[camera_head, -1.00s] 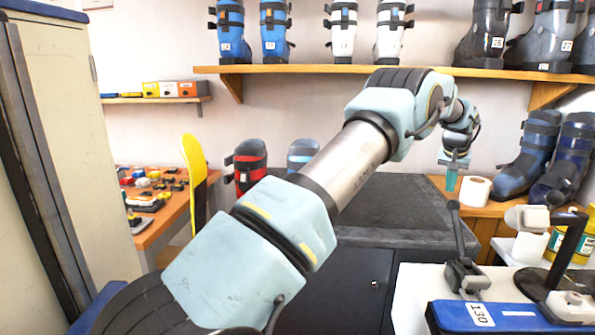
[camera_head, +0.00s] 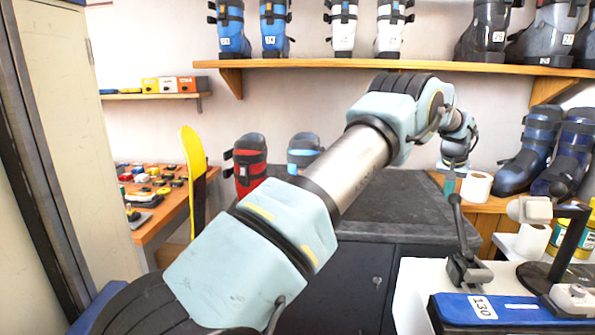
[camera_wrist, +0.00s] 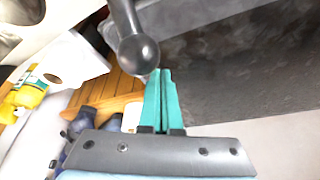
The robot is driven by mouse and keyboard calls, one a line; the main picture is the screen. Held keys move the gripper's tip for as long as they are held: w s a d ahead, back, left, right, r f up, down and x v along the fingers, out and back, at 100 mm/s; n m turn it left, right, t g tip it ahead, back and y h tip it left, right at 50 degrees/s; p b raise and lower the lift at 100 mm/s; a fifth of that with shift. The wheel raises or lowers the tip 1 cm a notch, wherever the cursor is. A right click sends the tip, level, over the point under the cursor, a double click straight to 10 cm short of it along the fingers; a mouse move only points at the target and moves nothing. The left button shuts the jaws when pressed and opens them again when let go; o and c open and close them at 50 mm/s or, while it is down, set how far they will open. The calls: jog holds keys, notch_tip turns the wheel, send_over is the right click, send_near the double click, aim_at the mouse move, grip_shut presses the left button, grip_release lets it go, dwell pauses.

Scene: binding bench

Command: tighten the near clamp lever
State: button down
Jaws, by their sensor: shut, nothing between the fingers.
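A dark clamp lever (camera_head: 458,222) with a ball knob stands nearly upright on its base at the left end of a blue board (camera_head: 500,308). Its knob (camera_wrist: 138,55) and part of its rod show large in the wrist view. My gripper (camera_head: 450,186) is beside the top of this lever. Its teal fingers (camera_wrist: 163,98) are together and empty, close to the knob; I cannot tell if they touch it. The lever base is out of the wrist view.
A paper roll (camera_head: 477,185) and blue ski boots (camera_head: 530,150) sit on the wooden surface behind. Yellow bottles (camera_head: 571,237) stand at the right. The dark cabinet top (camera_head: 395,205) is clear. A boot shelf (camera_head: 330,64) runs above.

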jog(key=shift+f, duration=0.6)
